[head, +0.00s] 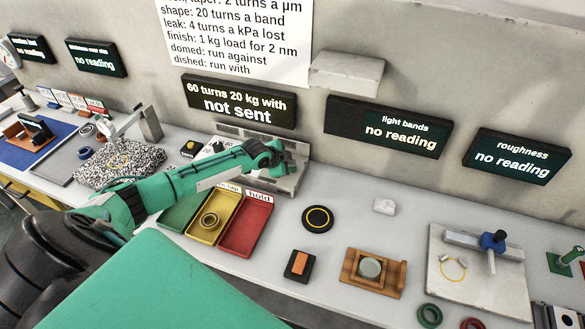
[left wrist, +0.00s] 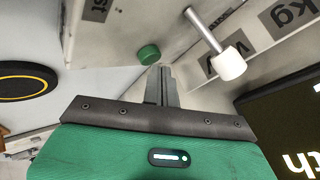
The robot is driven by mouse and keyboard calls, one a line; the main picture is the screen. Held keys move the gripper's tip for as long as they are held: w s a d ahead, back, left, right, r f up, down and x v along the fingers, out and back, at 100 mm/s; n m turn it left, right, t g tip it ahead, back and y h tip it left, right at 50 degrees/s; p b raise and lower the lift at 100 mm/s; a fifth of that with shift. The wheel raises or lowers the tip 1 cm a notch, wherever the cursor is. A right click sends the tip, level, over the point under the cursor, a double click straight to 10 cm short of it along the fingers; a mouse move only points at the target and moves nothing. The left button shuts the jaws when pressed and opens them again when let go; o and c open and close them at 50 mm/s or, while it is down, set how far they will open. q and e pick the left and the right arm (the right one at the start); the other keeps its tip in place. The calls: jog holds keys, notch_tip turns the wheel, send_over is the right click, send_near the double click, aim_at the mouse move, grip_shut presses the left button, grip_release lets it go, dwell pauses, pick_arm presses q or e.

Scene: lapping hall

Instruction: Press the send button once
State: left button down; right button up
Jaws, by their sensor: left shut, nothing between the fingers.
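In the left wrist view a round green button (left wrist: 148,54) stands out from a light metal panel. I take it as the send button; its label is not clearly readable. My left gripper (left wrist: 160,70) is shut and empty, its fingertips right beside the button in the picture; I cannot tell whether they touch. In the head view my left gripper (head: 277,152) reaches over the trays to the metal control box (head: 292,178) at the wall and hides the button. The display (head: 240,102) above it reads "60 turns 20 kg with not sent". My right gripper is not in view.
A lever with a white knob (left wrist: 229,62) sticks out of the panel near my fingers. Green, yellow (head: 228,228) and red (head: 247,225) trays lie below my left arm. A black disc (head: 317,219) with a yellow ring lies to the right. Bare bench surrounds it.

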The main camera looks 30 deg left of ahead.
pick_arm(q)
jog(key=shift+f+b, duration=0.35)
jog(key=shift+f, duration=0.2)
dwell(0.6)
jog(key=shift+r, duration=0.15)
jog(key=shift+r+p, duration=0.75)
jog(key=shift+r, duration=0.05)
notch_tip(320, 180, up, 5)
jog(key=p, duration=0.4)
jog(key=shift+r, duration=0.1)
dwell(0.6)
